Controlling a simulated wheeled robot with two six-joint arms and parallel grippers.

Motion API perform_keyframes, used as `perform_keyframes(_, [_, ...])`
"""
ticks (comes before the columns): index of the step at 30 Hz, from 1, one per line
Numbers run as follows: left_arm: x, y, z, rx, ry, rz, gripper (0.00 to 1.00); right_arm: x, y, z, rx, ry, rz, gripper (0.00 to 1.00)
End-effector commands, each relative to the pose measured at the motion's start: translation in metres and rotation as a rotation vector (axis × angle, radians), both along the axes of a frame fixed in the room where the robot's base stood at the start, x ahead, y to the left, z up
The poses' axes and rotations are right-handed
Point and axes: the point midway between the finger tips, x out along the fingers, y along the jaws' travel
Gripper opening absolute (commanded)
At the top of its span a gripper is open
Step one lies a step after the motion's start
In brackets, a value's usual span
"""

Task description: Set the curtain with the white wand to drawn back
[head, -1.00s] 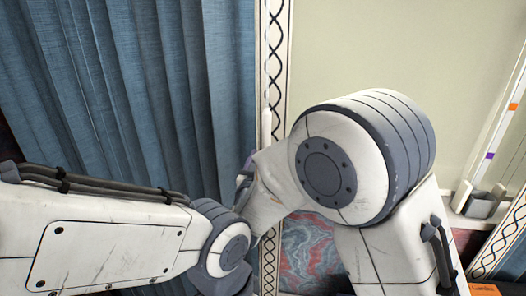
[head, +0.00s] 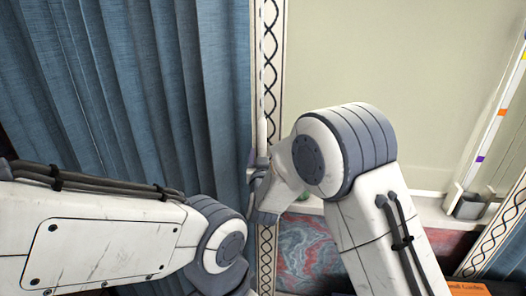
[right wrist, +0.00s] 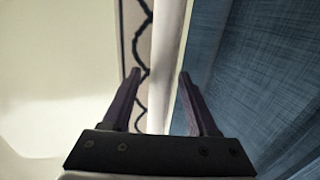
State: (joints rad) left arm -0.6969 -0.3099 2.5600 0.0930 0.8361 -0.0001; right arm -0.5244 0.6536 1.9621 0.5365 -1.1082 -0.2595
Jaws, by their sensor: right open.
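The blue curtain (head: 150,80) hangs in folds over the left part of the head view. The white wand (head: 262,132) hangs upright at its right edge, in front of a patterned border strip. My right gripper (head: 254,170) is at the wand's lower visible part, partly hidden by my own arm. In the right wrist view the right gripper (right wrist: 160,85) is open, and the wand (right wrist: 168,50) runs between its fingers. No grip on the wand shows. The curtain fills the right side there (right wrist: 260,70). My left arm crosses the lower left, but its gripper is not in view.
A pale panel (head: 400,60) lies right of the border strip (head: 270,50). A white rail with coloured marks (head: 495,125) and a small grey box (head: 470,205) stand at the right. A marbled red-and-blue surface (head: 308,250) and an orange item (head: 468,289) show below.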

Motion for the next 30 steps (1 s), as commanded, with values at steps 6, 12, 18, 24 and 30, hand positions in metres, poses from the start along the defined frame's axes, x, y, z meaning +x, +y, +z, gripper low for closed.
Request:
perform_keyframes(6, [0.0, 0.0, 0.0002, 0.0, 0.0, 0.0, 0.59, 0.0017, 0.0001, -0.0005, 0.0, 0.0, 0.0, 0.59])
perform_keyframes(12, [0.0, 0.0, 0.0002, 0.0, 0.0, 0.0, 0.59, 0.0014, -0.0001, -0.0003, 0.0, 0.0, -0.001, 0.06])
perform_keyframes(18, [0.0, 0.0, 0.0002, 0.0, 0.0, 0.0, 0.59, 0.0013, -0.0002, -0.0002, 0.0, 0.0, -0.001, 0.0])
perform_keyframes(24, [0.0, 0.0, 0.0002, 0.0, 0.0, 0.0, 0.59, 0.0012, -0.0003, -0.0002, 0.0, 0.0, -0.001, 0.0])
perform_keyframes(30, [0.0, 0.0, 0.0003, 0.0, 0.0, 0.0, 0.59, 0.0012, -0.0003, -0.0002, 0.0, 0.0, -0.001, 0.0])
